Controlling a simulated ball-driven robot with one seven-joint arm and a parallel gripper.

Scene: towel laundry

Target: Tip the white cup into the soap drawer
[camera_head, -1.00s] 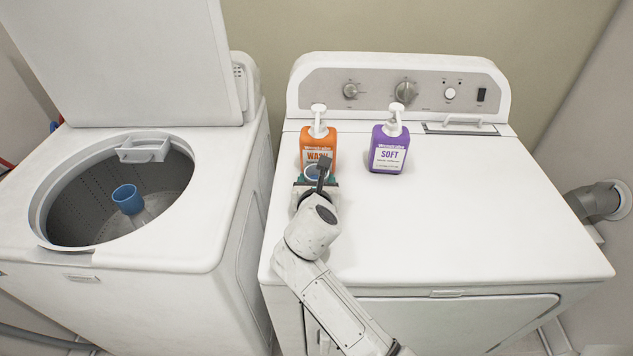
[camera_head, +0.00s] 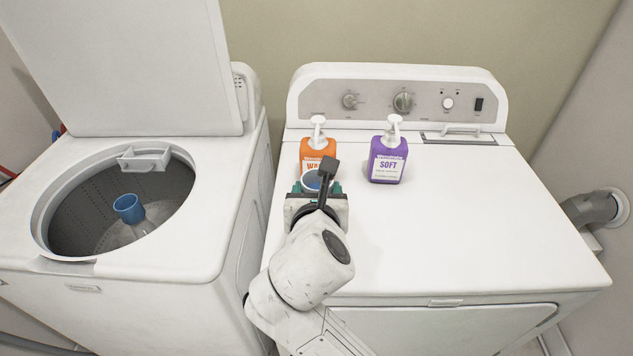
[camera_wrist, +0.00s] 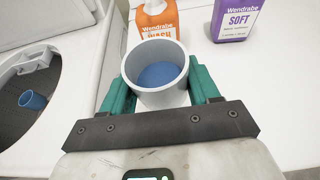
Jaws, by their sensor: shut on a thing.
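The white cup (camera_wrist: 158,99) is between the two green fingers of my gripper (camera_wrist: 160,88) in the wrist view, upright, with blue liquid inside. In the head view my gripper (camera_head: 319,186) is shut on the cup (camera_head: 311,180), which is partly hidden by the wrist. It is just in front of the orange bottle, over the right machine. The soap drawer (camera_head: 144,159) sticks out at the back rim of the left machine's round opening, to the left of my gripper.
An orange WASH bottle (camera_head: 317,150) and a purple SOFT bottle (camera_head: 388,158) stand on the right machine's top (camera_head: 460,230). The left machine's lid (camera_head: 130,60) is up. Its tub holds a blue-topped agitator (camera_head: 129,208). The right machine's top is otherwise clear.

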